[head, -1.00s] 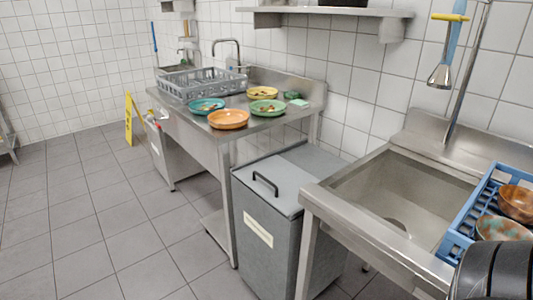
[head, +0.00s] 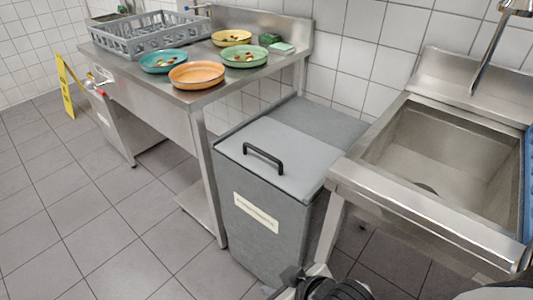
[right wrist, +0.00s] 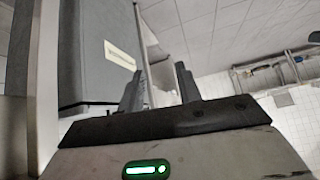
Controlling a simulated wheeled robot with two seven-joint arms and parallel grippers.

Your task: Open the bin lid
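The grey bin (head: 264,238) stands between the steel table and the sink, with a pale label on its front. Its flat grey lid (head: 285,150) is closed. A black bar handle (head: 262,158) stands up on the front part of the lid. My right gripper (head: 284,281) is at the bottom of the head view, low in front of the bin and apart from the handle. In the right wrist view its two fingers (right wrist: 160,86) are spread with nothing between them, and the bin front (right wrist: 92,45) shows beyond. My left gripper is out of view.
A steel table (head: 200,103) on the left holds a grey dish rack (head: 150,36) and several plates with food scraps. A steel sink (head: 430,150) stands close on the right. A yellow floor sign (head: 65,88) is at far left. The floor at left is clear.

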